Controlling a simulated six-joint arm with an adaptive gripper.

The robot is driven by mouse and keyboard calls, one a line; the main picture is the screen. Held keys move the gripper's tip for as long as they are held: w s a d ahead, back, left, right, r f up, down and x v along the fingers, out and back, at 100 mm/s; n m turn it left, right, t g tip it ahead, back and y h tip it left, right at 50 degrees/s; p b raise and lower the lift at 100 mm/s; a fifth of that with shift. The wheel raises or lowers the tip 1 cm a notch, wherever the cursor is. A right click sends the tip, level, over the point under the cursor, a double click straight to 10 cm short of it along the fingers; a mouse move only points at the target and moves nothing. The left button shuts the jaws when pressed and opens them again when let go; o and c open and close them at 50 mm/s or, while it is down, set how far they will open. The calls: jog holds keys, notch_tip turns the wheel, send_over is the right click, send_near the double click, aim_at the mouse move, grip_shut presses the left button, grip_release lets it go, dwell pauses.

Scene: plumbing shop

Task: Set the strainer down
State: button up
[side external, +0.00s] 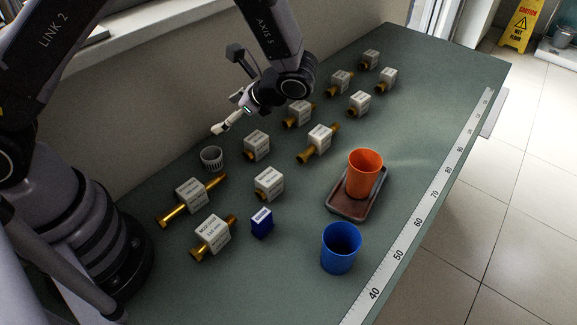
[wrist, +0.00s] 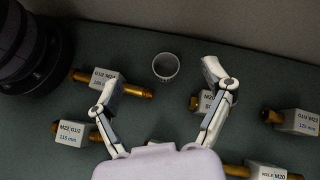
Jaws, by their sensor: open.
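The strainer, a small grey ribbed cup (side external: 212,158), stands on the green bench near the wall, left of the labelled blocks. In the wrist view it is a round open-topped cup (wrist: 166,67) with nothing touching it. My gripper (side external: 221,128) is above the bench, up and slightly right of the strainer in the side view. In the wrist view my gripper (wrist: 160,82) has its two fingers spread wide with nothing between the pads; the strainer shows beyond, between the fingertips.
Several white labelled blocks with brass fittings (side external: 192,196) are spread over the bench (side external: 300,225). An orange cup (side external: 365,173) stands on a brown tray (side external: 340,210). A blue cup (side external: 341,250) and a small blue box (side external: 262,223) stand nearer. A ruler strip (side external: 408,247) runs along the front edge.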

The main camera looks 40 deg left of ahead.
jog(key=s+a+r+n+t+h, duration=0.1)
jog(key=s+a+r+n+h, duration=0.15)
jog(key=r, duration=0.55)
jog(key=s+a+r+n+h, duration=0.1)
jog(key=s+r+n+h, duration=0.25)
jog(key=r, duration=0.35)
jog(key=s+r+n+t+h, duration=0.2)
jog(key=s+r+n+t, duration=0.1)
jog(key=s, duration=0.3)
jog(key=s+a+r+n+t+h, duration=0.1)
jog(key=s+r+n+t, duration=0.2)
jog(key=s+r+t, duration=0.1)
jog(key=shift+s+r+n+h, duration=0.35)
jog(key=shift+s+r, duration=0.45)
jog(key=shift+s, duration=0.6)
